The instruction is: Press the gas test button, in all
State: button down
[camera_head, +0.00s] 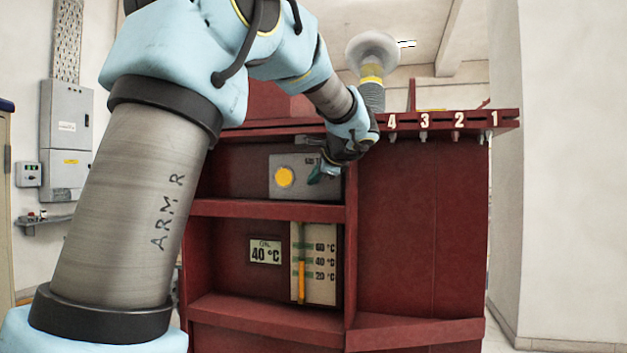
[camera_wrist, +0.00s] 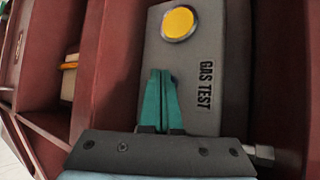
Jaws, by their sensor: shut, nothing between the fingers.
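The gas test button is a round yellow disc (camera_head: 285,177) on a grey panel (camera_head: 300,192) in the upper compartment of the dark red cabinet. In the wrist view the yellow button (camera_wrist: 178,23) is at the top of the grey panel, beside the black words GAS TEST (camera_wrist: 205,86). My gripper (camera_head: 318,172) is at the right part of the panel in the head view. In the wrist view its teal fingers (camera_wrist: 161,75) are together and empty, pointing toward the button with a gap in the picture. I cannot tell whether the fingertips touch the panel.
Shelf edges (camera_head: 265,210) of the dark red cabinet frame the compartment. A row of numbers 4 to 1 runs along the top right rail.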

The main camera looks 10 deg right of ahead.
jog(key=shift+w+d+r+h, duration=0.15)
jog(key=shift+d+h, duration=0.15)
jog(key=shift+d, duration=0.3)
dwell(0.5)
jog(key=shift+s+d+f+b, duration=0.1)
jog(key=shift+s+f+b, duration=0.1)
jog(key=shift+f+b, duration=0.15)
jog(key=shift+s+f, duration=0.15)
jog(key=shift+s, duration=0.2)
jog(key=shift+s+b, duration=0.1)
jog(key=shift+b, duration=0.2)
jog(key=shift+s+f, duration=0.15)
jog(key=shift+s, duration=0.1)
jog(key=shift+s+a+r+b, duration=0.1)
jog(key=shift+s+a+b, duration=0.6)
jog(key=shift+s, duration=0.25)
jog(key=shift+s+a+r+b, duration=0.1)
jog(key=shift+s+a+b, duration=0.5)
jog(key=shift+s+a, duration=0.25)
